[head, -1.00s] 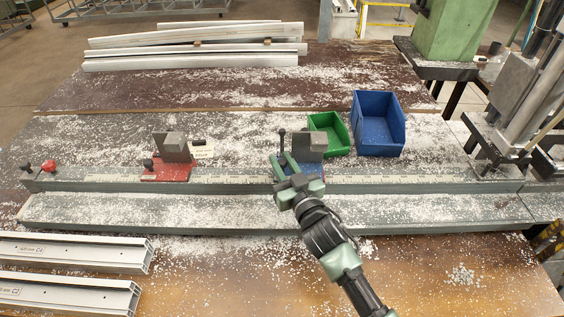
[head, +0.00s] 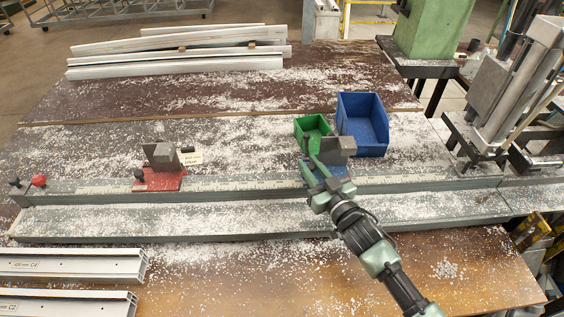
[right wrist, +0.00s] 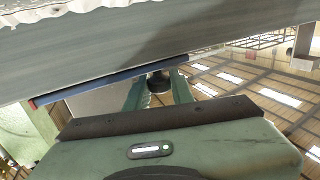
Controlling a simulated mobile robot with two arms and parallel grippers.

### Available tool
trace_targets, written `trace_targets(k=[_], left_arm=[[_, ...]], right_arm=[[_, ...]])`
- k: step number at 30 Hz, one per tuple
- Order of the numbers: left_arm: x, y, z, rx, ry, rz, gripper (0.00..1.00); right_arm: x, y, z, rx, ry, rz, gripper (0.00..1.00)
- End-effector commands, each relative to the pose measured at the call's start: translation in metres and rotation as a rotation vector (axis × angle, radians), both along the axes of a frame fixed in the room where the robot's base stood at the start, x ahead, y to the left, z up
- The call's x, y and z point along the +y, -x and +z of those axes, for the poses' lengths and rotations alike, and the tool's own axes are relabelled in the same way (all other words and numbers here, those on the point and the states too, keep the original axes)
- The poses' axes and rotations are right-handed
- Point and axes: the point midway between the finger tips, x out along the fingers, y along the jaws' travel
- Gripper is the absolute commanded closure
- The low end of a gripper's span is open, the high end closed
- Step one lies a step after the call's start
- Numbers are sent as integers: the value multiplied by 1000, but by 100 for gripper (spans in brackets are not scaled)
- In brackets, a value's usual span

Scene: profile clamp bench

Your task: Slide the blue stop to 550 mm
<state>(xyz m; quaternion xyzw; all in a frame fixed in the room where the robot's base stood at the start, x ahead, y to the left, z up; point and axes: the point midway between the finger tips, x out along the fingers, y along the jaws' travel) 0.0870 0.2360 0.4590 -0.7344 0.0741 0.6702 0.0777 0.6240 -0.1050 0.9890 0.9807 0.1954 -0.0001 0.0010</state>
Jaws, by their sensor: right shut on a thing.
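The blue stop (head: 342,174) sits on the long grey rail (head: 230,186), right of its middle, with a grey block (head: 338,147) on its base. My right gripper (head: 312,163) is at the stop's left front side, shut on its dark handle. In the right wrist view, the blue edge of the stop (right wrist: 110,83) runs above the gripper, and the green fingers (right wrist: 158,95) flank a black knob (right wrist: 158,79). A pale scale strip (head: 235,181) runs along the rail; its numbers are too small to read. My left gripper is out of view.
A red stop (head: 158,183) with a small tag stands farther left on the rail. A green bin (head: 312,125) and a blue bin (head: 363,125) stand just behind the blue stop. A machine (head: 490,140) stands at the rail's right end. The rail between the blue stop and it looks clear.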

Motion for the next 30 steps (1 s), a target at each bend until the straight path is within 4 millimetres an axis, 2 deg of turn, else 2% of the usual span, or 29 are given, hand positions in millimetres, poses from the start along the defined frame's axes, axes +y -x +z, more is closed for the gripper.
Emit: trace_targets(k=[1,6,13,21,30], left_arm=[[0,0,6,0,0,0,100],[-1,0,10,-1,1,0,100],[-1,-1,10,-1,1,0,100],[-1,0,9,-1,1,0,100],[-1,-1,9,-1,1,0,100]], right_arm=[[-22,0,-1,6,11,-7,100],[-71,0,-2,6,10,-6,100],[-120,0,-3,5,8,-6,100],[-144,0,-2,5,2,-4,100],[-145,0,-3,5,0,-3,100]])
